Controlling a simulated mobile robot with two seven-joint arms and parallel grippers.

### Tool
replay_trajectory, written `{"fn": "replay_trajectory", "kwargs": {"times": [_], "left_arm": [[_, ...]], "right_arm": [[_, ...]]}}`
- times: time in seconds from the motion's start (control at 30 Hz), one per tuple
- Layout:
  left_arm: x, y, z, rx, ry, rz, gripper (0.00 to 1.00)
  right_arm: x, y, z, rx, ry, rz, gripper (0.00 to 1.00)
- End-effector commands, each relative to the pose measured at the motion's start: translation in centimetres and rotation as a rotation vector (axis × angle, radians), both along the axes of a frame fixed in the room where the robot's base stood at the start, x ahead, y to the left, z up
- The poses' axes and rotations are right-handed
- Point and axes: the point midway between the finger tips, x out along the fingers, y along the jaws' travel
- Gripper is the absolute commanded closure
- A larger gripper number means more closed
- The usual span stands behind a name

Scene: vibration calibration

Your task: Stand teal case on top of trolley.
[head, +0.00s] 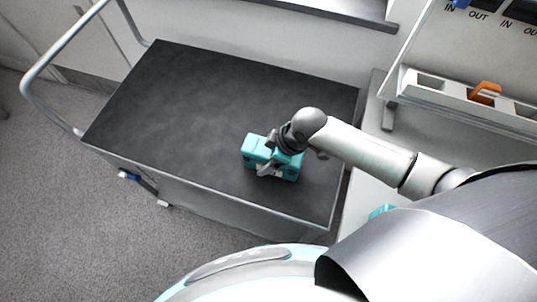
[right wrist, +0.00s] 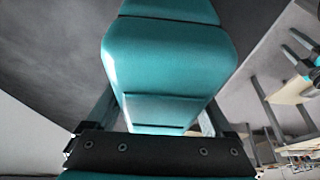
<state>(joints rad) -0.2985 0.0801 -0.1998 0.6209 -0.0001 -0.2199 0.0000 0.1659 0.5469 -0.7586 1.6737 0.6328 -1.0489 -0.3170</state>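The teal case (head: 287,172) is over the dark top of the trolley (head: 190,100), near its front right part. My right gripper (head: 267,158) reaches in from the right, above the case, with its fingers on either side of it. In the right wrist view the case (right wrist: 165,65) fills the space between the two fingers, and the gripper looks shut on it. Whether the case's underside touches the trolley top is hidden. My left gripper is not in view.
The trolley has a grey tube handle (head: 50,62) at its left end. The rest of its top is bare. At right stands a white rack (head: 460,104) with an orange piece (head: 485,91) in it, below a panel marked IN and OUT. A wall runs behind the trolley.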

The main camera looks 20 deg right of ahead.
Motion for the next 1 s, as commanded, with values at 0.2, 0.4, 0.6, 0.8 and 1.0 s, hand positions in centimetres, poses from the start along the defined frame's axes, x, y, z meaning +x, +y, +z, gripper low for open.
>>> {"fn": "replay_trajectory", "kwargs": {"times": [0.2, 0.4, 0.6, 0.8, 1.0], "left_arm": [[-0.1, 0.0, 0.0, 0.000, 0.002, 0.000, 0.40], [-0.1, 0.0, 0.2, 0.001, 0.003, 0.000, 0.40], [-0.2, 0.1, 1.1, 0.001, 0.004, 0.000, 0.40], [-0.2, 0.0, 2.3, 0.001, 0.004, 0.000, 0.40], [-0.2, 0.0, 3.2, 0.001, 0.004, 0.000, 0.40]], "right_arm": [[0.0, 0.0, 0.0, 0.001, -0.001, 0.000, 0.00], [0.0, 0.0, 0.4, 0.002, -0.001, 0.000, 0.00], [-0.5, -0.8, 2.8, 0.000, -0.002, 0.001, 0.00], [-1.4, -2.1, 6.7, 0.000, -0.002, 0.002, 0.00], [-2.2, -3.2, 9.8, 0.000, 0.000, 0.001, 0.00]]}}
